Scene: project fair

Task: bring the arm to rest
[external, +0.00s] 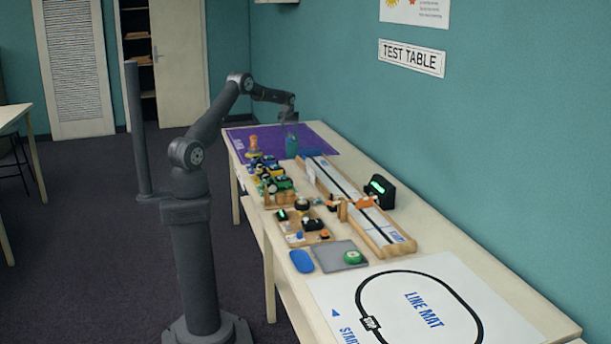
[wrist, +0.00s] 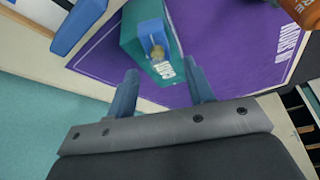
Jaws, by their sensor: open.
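My gripper (external: 290,116) is at the far end of the table, above the purple mat (external: 325,138). In the wrist view my gripper's two blue-grey fingers (wrist: 160,72) are spread apart, with nothing clasped between them. A teal box-like thing (wrist: 146,40) with a blue top part and a small white label stands on the purple mat (wrist: 215,50), just beyond the fingertips. It also shows below my gripper in the external view (external: 291,142). I cannot tell if a finger touches it.
An orange item (external: 253,146) stands at the mat's left edge. Several small vehicles (external: 270,178), a wooden track (external: 345,190), a black display (external: 379,191), a parts tray (external: 330,238) and a grey pad (external: 332,262) crowd the table. The line mat (external: 420,310) is clear. A wall flanks the right.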

